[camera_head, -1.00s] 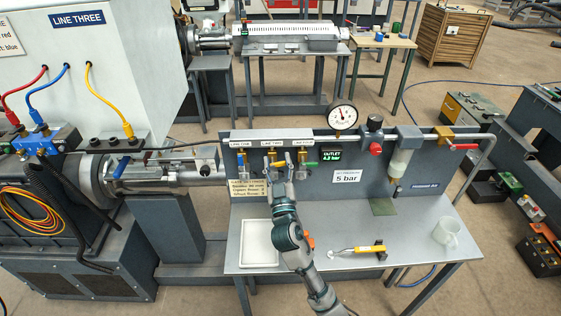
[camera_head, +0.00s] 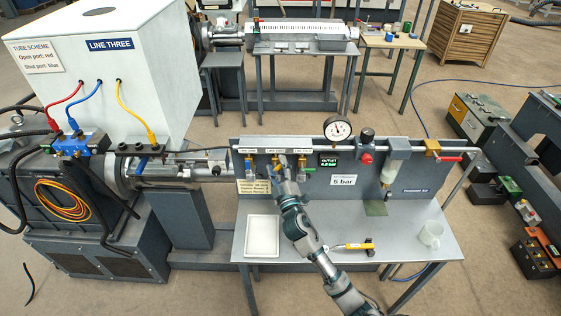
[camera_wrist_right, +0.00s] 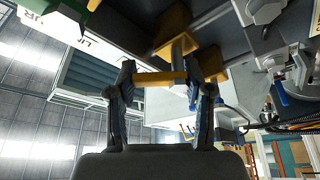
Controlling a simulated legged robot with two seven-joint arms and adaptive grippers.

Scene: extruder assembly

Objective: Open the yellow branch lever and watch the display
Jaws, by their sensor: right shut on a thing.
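The yellow branch lever (camera_wrist_right: 160,79) crosses between the fingers of my right gripper (camera_wrist_right: 165,85) in the right wrist view, and the gripper is shut on it. In the head view my right gripper (camera_head: 284,166) reaches the middle valve of the three on the grey panel (camera_head: 400,178) and hides most of that lever. The outlet display (camera_head: 328,162) is lit green on black to the right of the valves; its small digits are hard to read surely. A round pressure gauge (camera_head: 337,129) stands above it. My left gripper is not in view.
A blue lever (camera_head: 249,166) is left of my gripper and a green-handled one (camera_head: 308,170) is close on its right. A white tray (camera_head: 262,236), a yellow-handled tool (camera_head: 354,246) and a clear mug (camera_head: 431,234) are on the bench. A red handle (camera_head: 450,159) is at the panel's right.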

